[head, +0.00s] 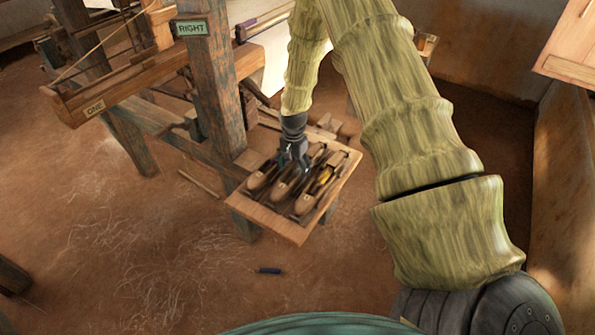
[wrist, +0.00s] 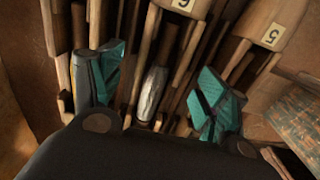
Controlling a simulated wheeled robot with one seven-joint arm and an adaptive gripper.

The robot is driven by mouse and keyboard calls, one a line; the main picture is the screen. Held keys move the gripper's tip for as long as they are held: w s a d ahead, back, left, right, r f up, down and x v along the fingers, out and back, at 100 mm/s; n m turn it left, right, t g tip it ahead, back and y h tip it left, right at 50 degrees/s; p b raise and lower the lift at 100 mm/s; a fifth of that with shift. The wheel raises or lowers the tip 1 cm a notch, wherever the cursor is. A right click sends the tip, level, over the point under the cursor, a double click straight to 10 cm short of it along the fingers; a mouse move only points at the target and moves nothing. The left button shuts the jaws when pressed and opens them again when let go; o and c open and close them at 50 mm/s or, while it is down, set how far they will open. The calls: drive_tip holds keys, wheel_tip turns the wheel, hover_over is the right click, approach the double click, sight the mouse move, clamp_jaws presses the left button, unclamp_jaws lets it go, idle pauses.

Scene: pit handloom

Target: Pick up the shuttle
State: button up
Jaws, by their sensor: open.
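Several wooden boat-shaped shuttles (head: 283,190) lie side by side in a shallow wooden tray (head: 295,235) in the head view. One shuttle toward the right shows yellow yarn (head: 325,175). My gripper (head: 292,163) is over the middle of the tray, pointing down, partly hiding the shuttles. In the wrist view my gripper (wrist: 160,88) is open, with its teal fingers apart. A pale grey wound bobbin (wrist: 152,92) lies between long wooden sides, between the fingers. I cannot tell whether the fingers touch anything.
The loom frame stands left of the tray, with a post bearing a RIGHT sign (head: 191,28) and a beam labelled ONE (head: 95,110). Wooden blocks numbered 6 (wrist: 185,5) and 5 (wrist: 271,35) show in the wrist view.

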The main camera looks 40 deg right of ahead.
drive_tip(key=shift+f, duration=0.9)
drive_tip(key=c, duration=1.3)
drive_tip(key=shift+r, duration=0.15)
drive_tip(key=shift+r+b, duration=1.1)
drive_tip(key=shift+r, duration=3.8)
